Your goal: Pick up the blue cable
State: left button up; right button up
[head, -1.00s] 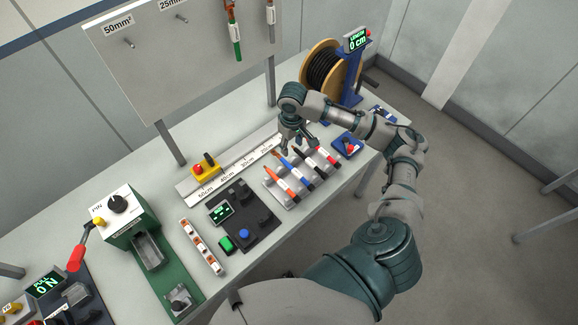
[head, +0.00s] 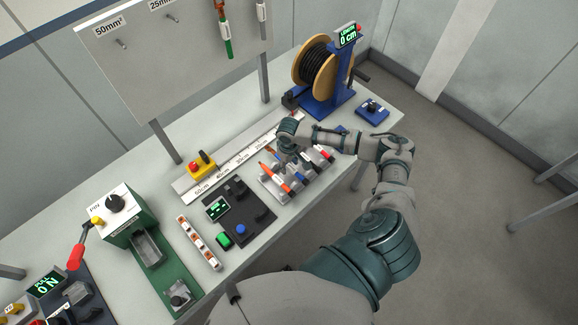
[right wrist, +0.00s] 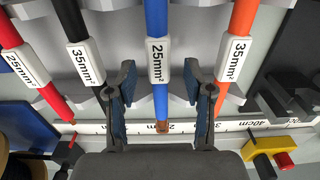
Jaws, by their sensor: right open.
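The blue cable (right wrist: 158,95) carries a white 25mm² label and lies in the grey cable rack. In the head view the blue cable (head: 301,173) sits between the orange and black ones, partly hidden by my right gripper. My right gripper (right wrist: 160,82) is open, its two fingers on either side of the blue cable with a gap to each side. In the head view my right gripper (head: 289,156) is over the far end of the rack, its fingertips hard to make out. The left gripper is not in view.
An orange cable (right wrist: 240,45) and a black cable (right wrist: 78,30) lie close outside the fingers; a red cable (right wrist: 22,60) is further left. A ruler strip (head: 225,165), a yellow box with a red button (head: 202,165) and a cable reel (head: 322,68) stand nearby.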

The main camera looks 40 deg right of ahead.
jog(key=shift+d+f, duration=0.1)
jog(key=shift+f, duration=0.05)
jog(key=c, duration=0.5)
grip_shut()
